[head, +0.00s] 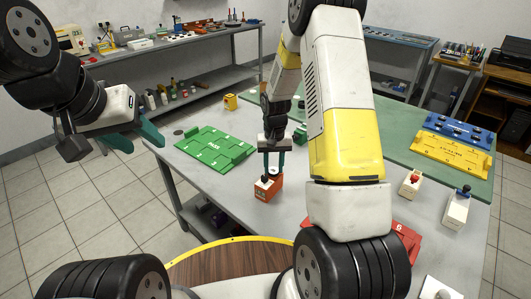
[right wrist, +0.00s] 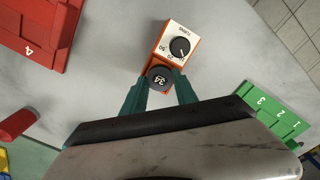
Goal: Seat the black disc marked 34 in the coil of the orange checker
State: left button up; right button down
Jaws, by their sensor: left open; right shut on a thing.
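The orange checker (head: 268,190) stands on the grey table below my right gripper (head: 274,172). In the right wrist view the checker (right wrist: 180,42) shows a white face with a black dial and an orange end. The black disc marked 34 (right wrist: 159,79) lies over that orange end, number facing the camera, between the teal fingertips of my right gripper (right wrist: 160,88), which is shut on it. The disc hides the coil, so I cannot tell how deep it sits. My left gripper (head: 137,137) is open and empty, off the table's left side.
A green block marked MAX (head: 214,148) lies left of the checker. A red block (right wrist: 32,32) and a red cylinder (right wrist: 18,124) lie on the other side. A yellow block (head: 450,152), a blue one (head: 458,130) and two small white boxes stand at the right.

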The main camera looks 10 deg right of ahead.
jog(key=shift+f, duration=0.15)
jog(key=c, duration=0.9)
grip_release()
jog(key=shift+c, duration=0.3)
jog(key=c, duration=0.4)
jog(key=shift+c, duration=0.2)
jog(key=shift+r, duration=2.25)
